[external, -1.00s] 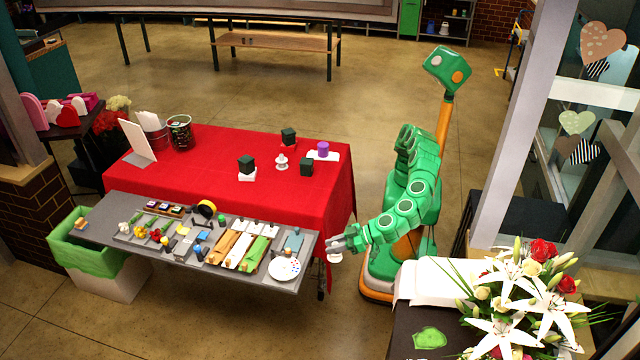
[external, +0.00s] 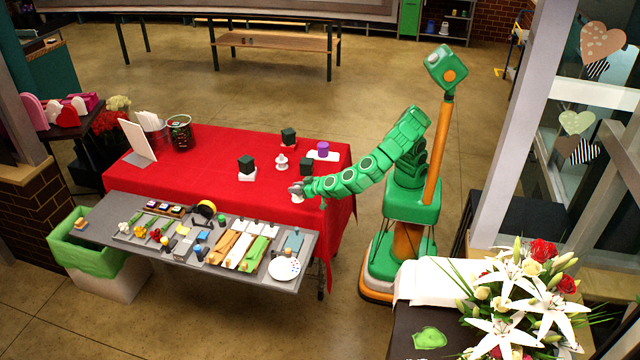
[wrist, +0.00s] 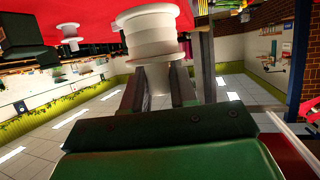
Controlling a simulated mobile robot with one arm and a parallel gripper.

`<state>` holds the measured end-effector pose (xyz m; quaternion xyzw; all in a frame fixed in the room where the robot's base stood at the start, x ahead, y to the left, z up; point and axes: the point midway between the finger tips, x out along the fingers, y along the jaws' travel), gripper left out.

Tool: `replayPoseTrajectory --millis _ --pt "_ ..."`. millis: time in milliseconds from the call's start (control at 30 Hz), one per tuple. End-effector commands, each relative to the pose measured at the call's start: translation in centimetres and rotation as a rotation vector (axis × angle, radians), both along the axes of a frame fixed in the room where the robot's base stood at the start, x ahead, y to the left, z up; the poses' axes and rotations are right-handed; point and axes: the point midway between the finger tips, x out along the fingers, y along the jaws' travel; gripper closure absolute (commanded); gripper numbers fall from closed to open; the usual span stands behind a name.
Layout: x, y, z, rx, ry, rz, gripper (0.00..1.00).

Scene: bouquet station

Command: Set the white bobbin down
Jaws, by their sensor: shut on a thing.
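The white bobbin (wrist: 148,38) is upright in the wrist view, its lower stem between my two fingers. My gripper (wrist: 157,84) is shut on it. In the external view my gripper (external: 298,188) is over the front right part of the red-covered table (external: 225,187), with the bobbin (external: 297,198) just below it, small and partly hidden. I cannot tell whether the bobbin touches the cloth. A second white spool-like piece (external: 281,162) stands on the cloth behind my gripper.
Dark green blocks stand nearby, one on a white pad (external: 246,165), one at the right (external: 306,167) and one at the back (external: 288,137). A purple cylinder (external: 323,148) is at the back right. A grey worktop (external: 298,262) with several small items lies in front. Cloth left of the blocks is mostly clear.

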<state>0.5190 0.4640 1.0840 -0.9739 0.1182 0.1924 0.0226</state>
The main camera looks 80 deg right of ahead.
Motion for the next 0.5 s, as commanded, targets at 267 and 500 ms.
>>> replayPoseTrajectory --millis 267,500 --pt "2.5 -10.1 -0.5 0.001 -0.002 -0.157 1.00" --pt "3.0 -14.3 -0.9 0.000 0.000 -0.221 1.00"
